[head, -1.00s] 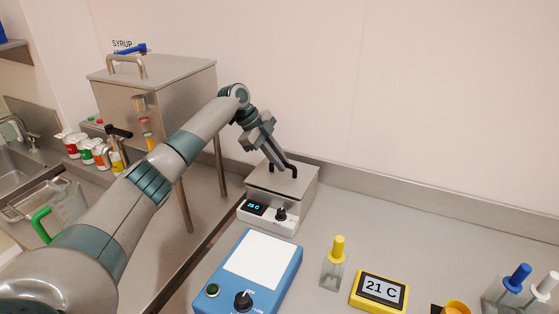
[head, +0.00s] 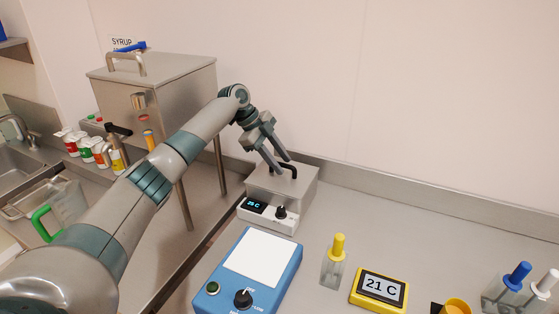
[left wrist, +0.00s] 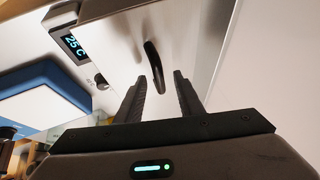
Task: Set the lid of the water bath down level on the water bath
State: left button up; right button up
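The water bath (head: 267,213) is a steel box with a display reading 25 C and a black knob on its front. Its flat steel lid (head: 300,180) lies on top and looks level, with a black bar handle (head: 291,169). In the left wrist view the handle (left wrist: 154,66) stands just beyond my fingertips. My left gripper (head: 282,165) is open above the lid, its fingers apart on either side of the handle's line and not closed on it; it also shows in the left wrist view (left wrist: 158,80). My right gripper is not in view.
A blue device with a white plate (head: 262,258) stands in front of the bath. A steel hopper (head: 170,95) stands behind left. The right rear counter is clear.

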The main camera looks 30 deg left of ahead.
aim_at(281, 164)
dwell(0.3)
pick_arm(q)
jog(key=shift+r+b, duration=0.6)
jog(key=shift+r, duration=0.25)
notch_tip(281, 164, up, 2)
jog(key=shift+d+r+b, duration=0.15)
jog(key=shift+r+b, duration=0.05)
jog(key=shift+b, duration=0.45)
pick_arm(e)
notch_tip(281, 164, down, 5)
jog(key=b, duration=0.3)
pick_arm(q)
jog(key=d+r, duration=0.7)
jog(key=d, duration=0.4)
jog(key=shift+s+d, duration=0.2)
jog(key=shift+s, duration=0.25)
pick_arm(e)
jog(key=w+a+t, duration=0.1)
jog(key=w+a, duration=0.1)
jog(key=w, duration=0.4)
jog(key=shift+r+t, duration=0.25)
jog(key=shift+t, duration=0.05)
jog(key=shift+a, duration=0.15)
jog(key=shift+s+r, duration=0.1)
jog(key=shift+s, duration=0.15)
